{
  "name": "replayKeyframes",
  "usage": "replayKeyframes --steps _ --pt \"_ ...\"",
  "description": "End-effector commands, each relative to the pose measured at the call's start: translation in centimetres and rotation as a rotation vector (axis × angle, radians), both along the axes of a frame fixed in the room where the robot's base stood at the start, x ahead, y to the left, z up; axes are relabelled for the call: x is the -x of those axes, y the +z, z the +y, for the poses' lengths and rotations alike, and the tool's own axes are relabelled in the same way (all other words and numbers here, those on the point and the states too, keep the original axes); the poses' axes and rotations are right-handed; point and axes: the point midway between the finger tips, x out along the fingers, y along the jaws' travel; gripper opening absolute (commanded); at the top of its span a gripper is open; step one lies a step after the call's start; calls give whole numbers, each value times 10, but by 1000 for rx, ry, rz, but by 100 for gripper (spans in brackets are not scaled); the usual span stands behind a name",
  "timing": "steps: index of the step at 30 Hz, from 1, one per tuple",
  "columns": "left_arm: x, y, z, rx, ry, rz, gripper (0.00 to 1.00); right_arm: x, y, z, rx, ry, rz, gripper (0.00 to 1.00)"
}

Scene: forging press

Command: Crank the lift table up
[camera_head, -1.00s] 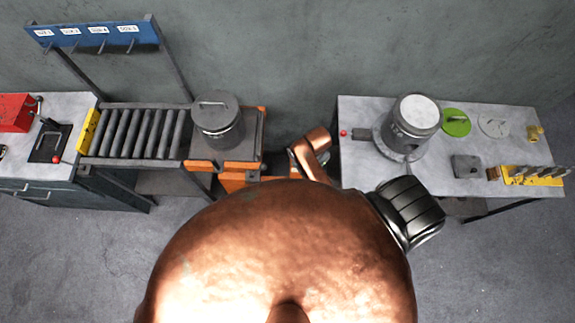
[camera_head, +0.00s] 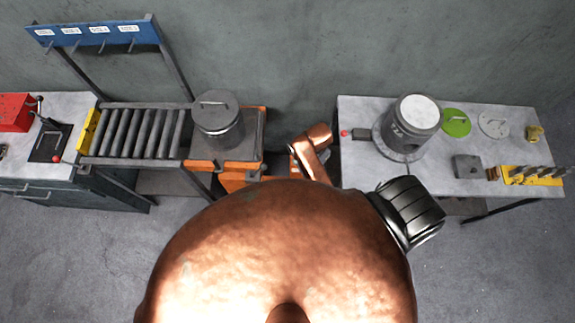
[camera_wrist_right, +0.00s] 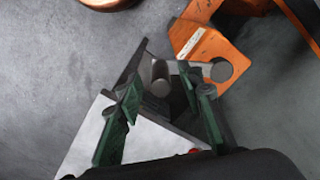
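The lift table (camera_head: 254,137) is orange with a dark top and stands left of centre in the head view. A dark lidded pot (camera_head: 218,122) stands on its top. In the right wrist view, an orange part (camera_wrist_right: 200,43), seemingly of the lift table, ends in a grey round piece. A short grey cylinder (camera_wrist_right: 160,78), which looks like the crank grip, lies between the green fingers of my right gripper (camera_wrist_right: 161,84). The fingers are apart, with a gap visible beside the cylinder. My right gripper is hidden in the head view. My left gripper is not visible.
A roller conveyor (camera_head: 133,133) adjoins the lift table on the left, under a blue hook rack (camera_head: 95,37). Right is a grey table (camera_head: 364,163) with a large cylinder (camera_head: 408,127), a green disc (camera_head: 456,122) and a yellow holder (camera_head: 533,178). My copper-coloured body hides the lower middle.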

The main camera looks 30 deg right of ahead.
Motion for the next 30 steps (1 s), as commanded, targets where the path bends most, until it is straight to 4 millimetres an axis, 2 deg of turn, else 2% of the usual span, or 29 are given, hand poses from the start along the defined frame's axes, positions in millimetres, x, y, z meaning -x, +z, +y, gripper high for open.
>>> replayKeyframes --steps 13,30 --pt "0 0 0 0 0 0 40 -1 49 0 0 0 -1 35" --pt "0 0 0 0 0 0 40 0 53 0 0 0 -1 35"
